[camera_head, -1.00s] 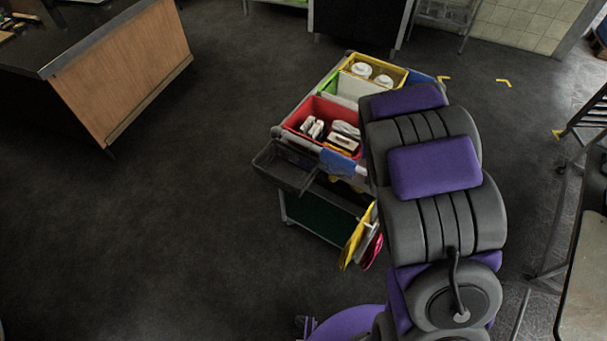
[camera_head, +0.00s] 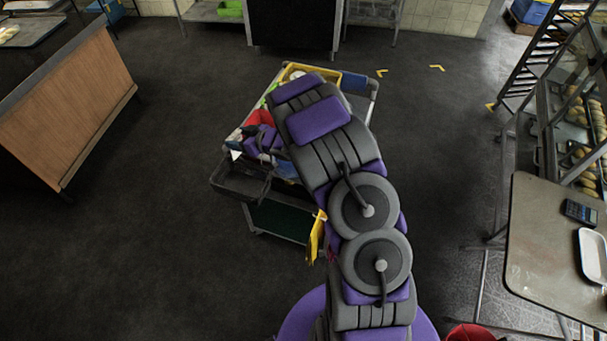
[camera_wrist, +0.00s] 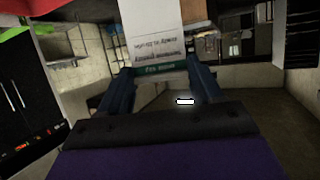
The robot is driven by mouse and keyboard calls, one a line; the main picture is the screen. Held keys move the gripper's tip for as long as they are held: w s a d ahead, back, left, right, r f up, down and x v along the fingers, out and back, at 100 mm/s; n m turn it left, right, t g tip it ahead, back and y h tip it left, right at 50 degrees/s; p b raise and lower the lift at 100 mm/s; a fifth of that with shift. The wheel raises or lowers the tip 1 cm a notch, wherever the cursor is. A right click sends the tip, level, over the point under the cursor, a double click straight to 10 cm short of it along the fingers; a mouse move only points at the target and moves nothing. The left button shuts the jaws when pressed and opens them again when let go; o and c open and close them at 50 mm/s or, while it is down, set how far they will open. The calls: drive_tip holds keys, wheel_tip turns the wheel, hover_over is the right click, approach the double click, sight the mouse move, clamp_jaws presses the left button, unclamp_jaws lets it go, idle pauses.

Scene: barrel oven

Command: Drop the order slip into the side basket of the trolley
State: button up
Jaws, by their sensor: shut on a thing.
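The order slip (camera_wrist: 158,45) is a white sheet with printed text and a green band, upright between my fingers in the wrist view. My gripper (camera_wrist: 160,78) is shut on its green-banded edge. In the head view my gripper (camera_head: 262,145) is over the near left part of the trolley (camera_head: 373,92), close to the side basket. The side basket (camera_head: 238,184) is a dark open tray on the trolley's near left end; its visible inside looks empty. My arm hides much of the trolley top. I cannot tell the gripper's height above the basket.
A yellow bin (camera_head: 327,79) and a partly hidden red bin (camera_head: 260,117) are on the trolley. Yellow cloth (camera_head: 316,237) hangs at its near side. A wooden counter (camera_head: 75,105) stands left and a table (camera_head: 530,250) right. The floor left of the trolley is clear.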

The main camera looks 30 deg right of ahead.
wheel_tip(320, 180, down, 6)
drive_tip(key=b, duration=0.4)
drive_tip(key=shift+b, duration=0.4)
drive_tip(key=shift+a, duration=0.15)
drive_tip(key=o, duration=1.1)
drive_tip(key=shift+a, duration=0.15)
drive_tip(key=shift+c, duration=0.2)
drive_tip(key=p+v, duration=0.2)
drive_tip(key=v, duration=1.5)
drive_tip(key=shift+p, duration=0.35)
